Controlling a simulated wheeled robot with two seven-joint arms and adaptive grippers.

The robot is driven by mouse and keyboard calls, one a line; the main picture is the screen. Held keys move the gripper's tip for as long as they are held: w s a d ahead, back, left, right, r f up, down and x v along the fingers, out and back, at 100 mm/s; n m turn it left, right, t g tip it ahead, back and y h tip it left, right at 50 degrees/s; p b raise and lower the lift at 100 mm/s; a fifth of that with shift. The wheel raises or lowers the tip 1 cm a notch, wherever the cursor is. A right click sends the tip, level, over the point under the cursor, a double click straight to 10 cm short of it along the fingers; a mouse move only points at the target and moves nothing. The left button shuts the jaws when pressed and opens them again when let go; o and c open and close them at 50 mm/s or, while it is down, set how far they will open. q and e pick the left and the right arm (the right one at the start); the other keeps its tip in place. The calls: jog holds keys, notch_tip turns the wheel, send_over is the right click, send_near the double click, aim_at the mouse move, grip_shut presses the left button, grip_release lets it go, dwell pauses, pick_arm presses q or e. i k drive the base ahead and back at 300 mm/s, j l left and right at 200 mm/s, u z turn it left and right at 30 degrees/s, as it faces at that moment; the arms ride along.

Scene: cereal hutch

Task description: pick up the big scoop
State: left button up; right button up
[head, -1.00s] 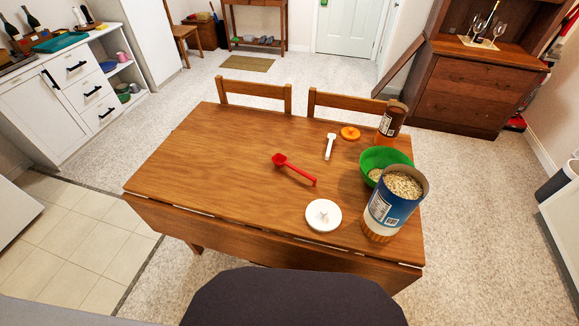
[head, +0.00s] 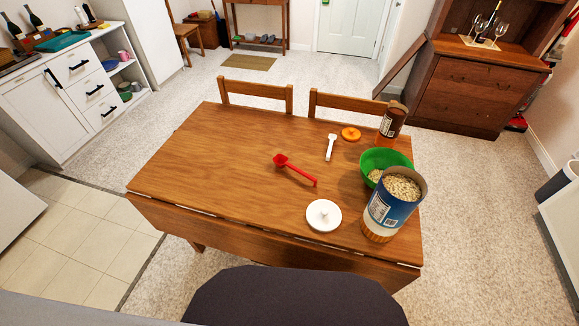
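A red scoop (head: 296,171) lies near the middle of the wooden table (head: 220,160), its bowl to the left and its handle running down to the right. It is the larger of the two scoops. A smaller white scoop (head: 331,146) lies behind it to the right. Both scoops lie free on the tabletop. Neither of my grippers shows in the head view.
A blue oat canister (head: 389,209), a green bowl (head: 377,161) and a brown jar (head: 391,124) stand along the table's right side. A white lid (head: 323,215) and an orange lid (head: 350,134) lie nearby. The table's left half is clear. Two chairs (head: 255,91) stand behind.

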aim_at(280, 160)
jog(key=k+j+z, duration=0.3)
jog(key=j+z, duration=0.15)
jog(key=j, duration=0.25)
jog(key=k+j+z, duration=0.5)
jog(key=j, duration=0.15)
jog(key=k+j+z, duration=0.45)
jog(key=i+j, duration=0.05)
jog(key=j, duration=0.05)
